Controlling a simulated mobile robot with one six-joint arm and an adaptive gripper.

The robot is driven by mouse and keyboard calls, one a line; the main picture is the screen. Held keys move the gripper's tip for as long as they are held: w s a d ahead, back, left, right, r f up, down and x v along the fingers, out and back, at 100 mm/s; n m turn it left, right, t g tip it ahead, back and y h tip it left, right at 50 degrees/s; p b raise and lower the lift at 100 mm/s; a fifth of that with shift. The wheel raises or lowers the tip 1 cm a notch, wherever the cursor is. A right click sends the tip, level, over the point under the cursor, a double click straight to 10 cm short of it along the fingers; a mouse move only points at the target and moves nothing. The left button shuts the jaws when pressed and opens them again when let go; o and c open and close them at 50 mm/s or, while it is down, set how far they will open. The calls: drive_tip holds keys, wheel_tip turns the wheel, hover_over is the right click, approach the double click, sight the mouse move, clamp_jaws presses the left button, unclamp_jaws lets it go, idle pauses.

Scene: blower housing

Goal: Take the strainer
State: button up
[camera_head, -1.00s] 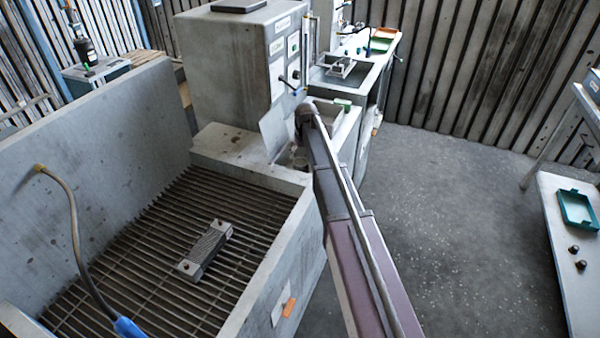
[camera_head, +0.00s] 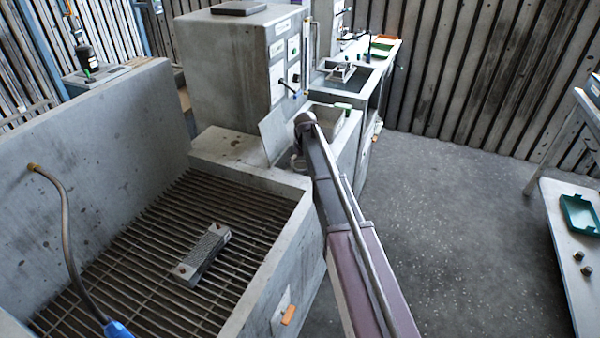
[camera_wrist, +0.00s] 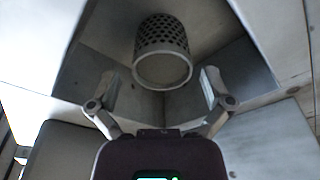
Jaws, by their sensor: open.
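The strainer (camera_wrist: 162,50) shows in the wrist view as a grey perforated cylinder with a plain rim at its near end. It is inside a grey, box-like recess with metal walls (camera_wrist: 245,68). My gripper (camera_wrist: 160,85) is open, with one finger on each side below the strainer in the picture. The fingers look apart from it, and nothing is between them. In the head view my arm reaches to the opening beside the grey cabinet, and my gripper and the strainer cannot be made out there.
A grey cabinet (camera_head: 235,65) with gauges stands behind the opening, with a raised flap (camera_head: 274,135) beside it. A slatted basin (camera_head: 130,270) holds a ribbed metal block (camera_head: 203,254). A hose (camera_head: 70,235) hangs at left. The floor (camera_head: 450,230) at right is clear.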

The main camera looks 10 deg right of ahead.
sight(301, 165)
drive_tip(key=shift+w+a+f+b, duration=0.1)
drive_tip(key=shift+w+f+b, duration=0.15)
drive_tip(key=shift+f+b, duration=0.55)
drive_tip(key=shift+w+a+f+b, duration=0.1)
drive_tip(key=shift+w+f+b, duration=0.15)
drive_tip(key=shift+f+b, duration=0.5)
drive_tip(key=shift+w+f+b, duration=0.15)
drive_tip(key=shift+f+b, duration=0.7)
drive_tip(key=shift+f, duration=0.1)
drive_tip(key=shift+c, duration=0.2)
drive_tip(key=shift+r, duration=0.1)
drive_tip(key=c, duration=1)
